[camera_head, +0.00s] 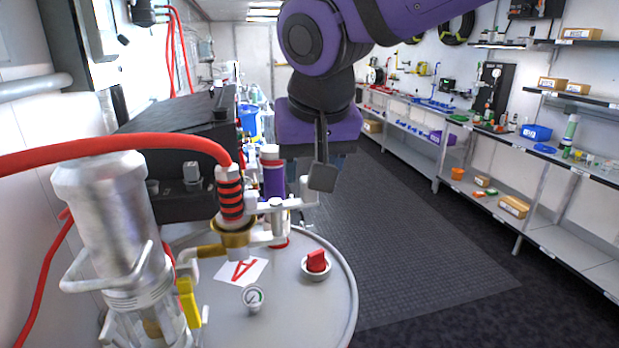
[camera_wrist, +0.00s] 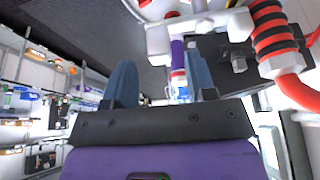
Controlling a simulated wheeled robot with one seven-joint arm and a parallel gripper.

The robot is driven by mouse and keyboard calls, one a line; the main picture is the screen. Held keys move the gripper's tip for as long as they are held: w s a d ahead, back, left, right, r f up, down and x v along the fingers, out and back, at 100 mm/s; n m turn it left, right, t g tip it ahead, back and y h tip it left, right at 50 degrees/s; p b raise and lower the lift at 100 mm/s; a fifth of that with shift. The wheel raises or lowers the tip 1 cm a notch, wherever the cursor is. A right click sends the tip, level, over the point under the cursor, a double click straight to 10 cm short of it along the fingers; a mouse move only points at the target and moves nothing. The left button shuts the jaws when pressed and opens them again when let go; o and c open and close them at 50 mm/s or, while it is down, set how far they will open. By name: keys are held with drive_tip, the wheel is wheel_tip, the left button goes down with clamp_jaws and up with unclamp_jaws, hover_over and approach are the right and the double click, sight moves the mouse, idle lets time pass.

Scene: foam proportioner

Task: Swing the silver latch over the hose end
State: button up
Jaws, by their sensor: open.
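The hose end (camera_head: 230,195) is red with black rings and stands upright in a brass collar (camera_head: 232,236) on the round drum lid. In the wrist view the hose end (camera_wrist: 272,35) is at the upper right. The silver latch (camera_head: 278,207) extends to the right of the hose end, with an upturned tip, and does not lie over it. The latch also shows in the wrist view (camera_wrist: 205,25), beyond my fingers. My gripper (camera_head: 322,178) is to the right of the latch and slightly above it. Its two blue-grey fingers (camera_wrist: 160,85) are apart with nothing held between them.
A large silver cylinder (camera_head: 105,215) with a yellow handle stands at left. A purple-and-white cylinder (camera_head: 272,175) stands behind the latch. Open floor (camera_head: 410,240) lies right.

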drive_tip(key=v, duration=0.7)
drive_tip(key=shift+r, duration=0.2)
drive_tip(key=shift+s, duration=0.15)
drive_tip(key=d+f+m, duration=0.1)
drive_tip(key=d+f, duration=0.1)
drive_tip(key=d, duration=1.4)
drive_tip(key=s+d+f+m, duration=0.1)
drive_tip(key=s+d+f, duration=0.2)
drive_tip(key=d, duration=0.4)
drive_tip(key=s+d+f+t+h, duration=0.1)
drive_tip(key=s+d+f, duration=0.3)
drive_tip(key=s+d, duration=0.2)
drive_tip(key=shift+d+m, duration=0.4)
drive_tip(key=shift+d, duration=0.2)
